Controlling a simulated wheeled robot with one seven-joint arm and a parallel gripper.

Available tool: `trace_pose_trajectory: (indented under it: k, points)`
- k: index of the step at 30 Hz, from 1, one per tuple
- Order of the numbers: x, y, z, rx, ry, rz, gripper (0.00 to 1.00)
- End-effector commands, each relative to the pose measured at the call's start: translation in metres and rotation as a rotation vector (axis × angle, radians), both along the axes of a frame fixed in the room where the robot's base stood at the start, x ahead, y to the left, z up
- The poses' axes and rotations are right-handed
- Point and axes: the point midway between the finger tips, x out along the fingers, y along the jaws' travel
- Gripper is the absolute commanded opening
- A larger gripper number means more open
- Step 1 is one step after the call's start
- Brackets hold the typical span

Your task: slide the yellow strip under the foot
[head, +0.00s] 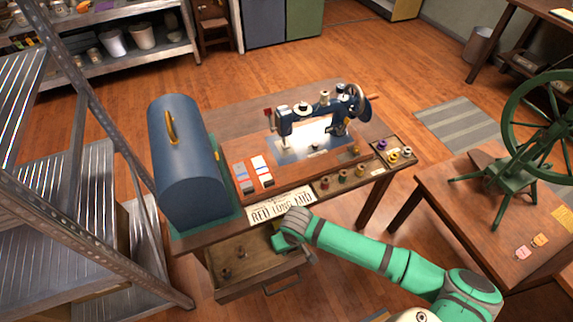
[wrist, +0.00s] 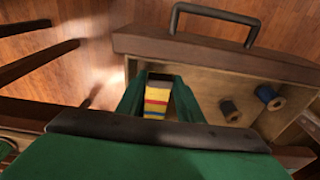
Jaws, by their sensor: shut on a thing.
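My gripper (head: 284,241) is low over the open drawer at the front of the sewing table. In the wrist view my gripper (wrist: 158,88) has its green fingers on both sides of a small piece with yellow, red, blue and pale bands (wrist: 156,104), and is shut on it. I cannot tell whether this is the yellow strip or several stacked pieces. In the head view the hand hides it. The blue sewing machine (head: 312,117) stands on the table. Its foot (head: 284,145) is at the left end of the machine, small and hard to make out.
A blue domed case (head: 183,160) stands left of the machine. Red, white and blue pieces (head: 262,172), a lettered card (head: 280,207) and a thread tray (head: 345,187) line the table's front. A metal rack (head: 75,225) is at left.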

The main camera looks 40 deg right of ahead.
Motion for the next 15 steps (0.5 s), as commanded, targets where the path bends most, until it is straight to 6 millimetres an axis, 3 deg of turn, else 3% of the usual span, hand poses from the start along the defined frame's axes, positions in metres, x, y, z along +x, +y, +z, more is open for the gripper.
trace_pose_trajectory:
  k: [8, 15]
  points:
    - [0.0, 0.0, -0.002, 0.0, 0.001, 0.0, 0.19]
    - [0.0, 0.0, -0.027, 0.0, 0.003, 0.0, 0.19]
